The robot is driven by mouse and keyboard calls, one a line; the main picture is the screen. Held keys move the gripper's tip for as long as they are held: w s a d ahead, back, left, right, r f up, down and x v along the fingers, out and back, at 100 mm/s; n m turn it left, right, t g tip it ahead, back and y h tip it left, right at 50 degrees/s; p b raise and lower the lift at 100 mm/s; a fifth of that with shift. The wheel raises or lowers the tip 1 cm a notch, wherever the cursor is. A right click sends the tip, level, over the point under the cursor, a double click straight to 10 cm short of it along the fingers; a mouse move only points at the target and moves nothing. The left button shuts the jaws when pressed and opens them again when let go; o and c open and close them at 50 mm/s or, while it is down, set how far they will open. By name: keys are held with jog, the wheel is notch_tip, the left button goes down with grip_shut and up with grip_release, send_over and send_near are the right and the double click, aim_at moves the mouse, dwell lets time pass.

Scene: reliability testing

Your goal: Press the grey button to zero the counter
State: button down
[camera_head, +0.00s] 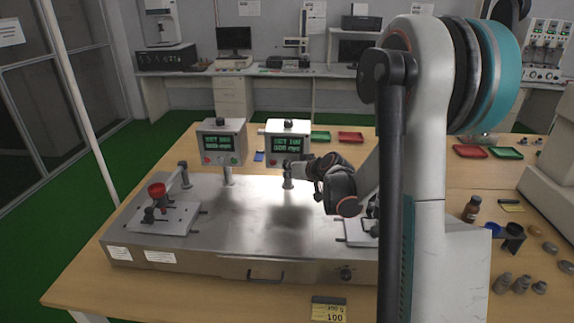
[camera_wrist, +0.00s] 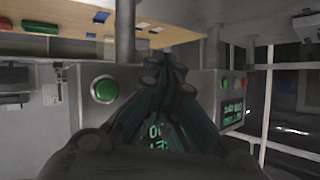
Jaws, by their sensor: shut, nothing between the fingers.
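Two grey counter boxes stand on posts: a left one (camera_head: 240,128) and a right one (camera_head: 304,130), each with green digits on a dark display. My gripper (camera_head: 290,166) is at the lower edge of the right box, partly hiding its button row. In the wrist view that box (camera_wrist: 82,75) is close, with a large green button (camera_wrist: 104,89) left of my gripper (camera_wrist: 165,62). The fingers are closed together in front of its face and cover part of the display (camera_wrist: 158,142). I cannot make out the grey button; the fingers may hide it. Contact cannot be told.
A steel test bench (camera_head: 220,245) lies under the boxes, with a red-knobbed fixture (camera_head: 157,190) at the left. The left box also shows in the wrist view (camera_wrist: 208,90), with red and green buttons. Bottles, weights and trays lie on the table's right side.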

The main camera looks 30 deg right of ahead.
jog(key=shift+a, duration=0.1)
jog(key=shift+s+a, duration=0.4)
jog(key=shift+s, duration=0.25)
jog(key=s+a, duration=0.1)
jog(key=s, duration=0.1)
jog(key=s+a, duration=0.1)
jog(key=s, duration=0.1)
jog(key=shift+a, duration=0.35)
dwell(0.8)
